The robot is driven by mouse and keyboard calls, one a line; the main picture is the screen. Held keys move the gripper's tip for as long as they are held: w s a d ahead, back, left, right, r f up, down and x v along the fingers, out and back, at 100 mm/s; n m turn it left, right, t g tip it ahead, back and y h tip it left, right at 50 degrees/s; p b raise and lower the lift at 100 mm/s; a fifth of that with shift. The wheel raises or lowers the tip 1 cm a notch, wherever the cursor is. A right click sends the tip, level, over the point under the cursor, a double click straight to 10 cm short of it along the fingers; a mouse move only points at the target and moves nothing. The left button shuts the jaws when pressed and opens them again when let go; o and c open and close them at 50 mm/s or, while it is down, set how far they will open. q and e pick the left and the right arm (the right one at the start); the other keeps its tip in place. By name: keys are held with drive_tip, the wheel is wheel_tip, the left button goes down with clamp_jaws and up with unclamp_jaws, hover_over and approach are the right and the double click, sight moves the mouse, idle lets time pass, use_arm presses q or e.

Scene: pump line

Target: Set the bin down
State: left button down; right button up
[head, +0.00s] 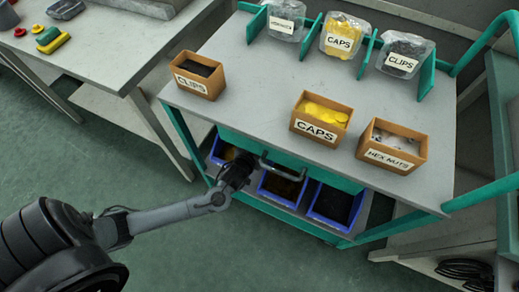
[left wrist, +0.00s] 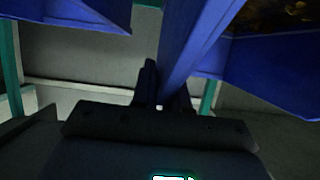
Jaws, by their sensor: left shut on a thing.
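My left gripper (head: 238,168) reaches to the lower shelf of the teal cart, beside the left blue bin (head: 216,149). In the left wrist view my left gripper (left wrist: 164,88) is shut on a blue bin wall (left wrist: 195,45), which runs up between its fingers. The gripper hides part of the bins in the head view, so I cannot tell for certain which bin it holds. The middle blue bin (head: 265,183) and right blue bin (head: 318,208) stand to the right with dark contents. My right gripper is not in view.
The cart top (head: 255,75) carries open boxes marked CLIPS (head: 198,82), CAPS (head: 318,133) and HEX NUTS (head: 390,158). Bags hang along its back rack. A metal handle (head: 282,172) juts out near my gripper. A grey table (head: 105,45) stands at left.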

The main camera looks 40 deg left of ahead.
use_arm(q)
wheel_tip(320, 180, down, 4)
drive_tip(key=b, duration=0.2)
drive_tip(key=shift+r+b, duration=0.15)
drive_tip(key=shift+b, duration=0.2)
drive_tip(key=shift+r, duration=0.1)
drive_tip(key=shift+f, duration=0.65)
drive_tip(key=c, duration=1.1)
unclamp_jaws()
drive_tip(key=shift+c, duration=0.2)
